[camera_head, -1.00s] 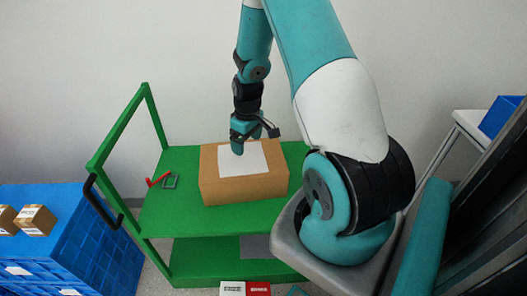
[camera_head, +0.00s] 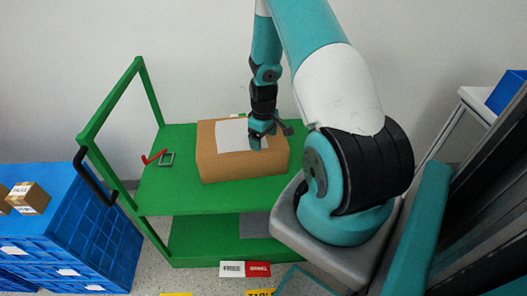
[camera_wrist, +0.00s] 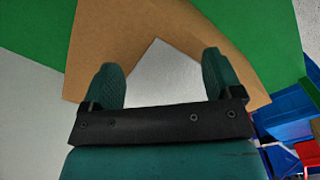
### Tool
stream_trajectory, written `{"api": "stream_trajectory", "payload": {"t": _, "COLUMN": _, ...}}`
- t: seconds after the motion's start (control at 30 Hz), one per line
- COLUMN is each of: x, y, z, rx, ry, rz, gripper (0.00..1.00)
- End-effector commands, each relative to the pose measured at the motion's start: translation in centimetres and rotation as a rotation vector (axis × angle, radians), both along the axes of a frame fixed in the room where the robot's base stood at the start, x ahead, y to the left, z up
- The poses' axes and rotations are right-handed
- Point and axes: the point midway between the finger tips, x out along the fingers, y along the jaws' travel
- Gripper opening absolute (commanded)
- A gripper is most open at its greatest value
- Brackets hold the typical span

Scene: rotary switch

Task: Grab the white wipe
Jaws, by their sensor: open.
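The white wipe (camera_head: 229,135) is a flat white sheet on top of a brown cardboard box (camera_head: 240,168). The box stands on the upper shelf of a green cart. My gripper (camera_head: 262,140) is over the right part of the box top, at the wipe's right side. In the wrist view, my gripper (camera_wrist: 163,72) is open, with its two teal fingers apart. The wipe (camera_wrist: 165,78) shows between the fingers, with a corner pointing up at the cardboard (camera_wrist: 140,25). I cannot tell whether the fingertips touch it.
The green cart (camera_head: 160,200) also holds a red tool (camera_head: 153,158) and a small grey-green frame (camera_head: 167,158) left of the box. Blue crates (camera_head: 80,235) stand at left with small boxes on top. A red-and-white box (camera_head: 245,269) is low in front.

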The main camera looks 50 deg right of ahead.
Motion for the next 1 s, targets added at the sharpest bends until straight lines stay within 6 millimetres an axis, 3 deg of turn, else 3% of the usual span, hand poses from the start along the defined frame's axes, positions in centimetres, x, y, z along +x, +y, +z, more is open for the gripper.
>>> {"api": "stream_trajectory", "payload": {"t": 0.1, "x": 0.03, "y": -0.01, "z": -1.23, "rx": 0.000, "ry": -0.001, "rz": 0.000, "gripper": 0.85}}
{"api": "stream_trajectory", "payload": {"t": 0.43, "x": 0.02, "y": 0.00, "z": -1.34, "rx": 0.000, "ry": 0.000, "rz": 0.000, "gripper": 0.85}}
{"api": "stream_trajectory", "payload": {"t": 1.0, "x": -0.01, "y": 0.02, "z": -1.35, "rx": 0.001, "ry": 0.001, "rz": 0.000, "gripper": 0.20}}
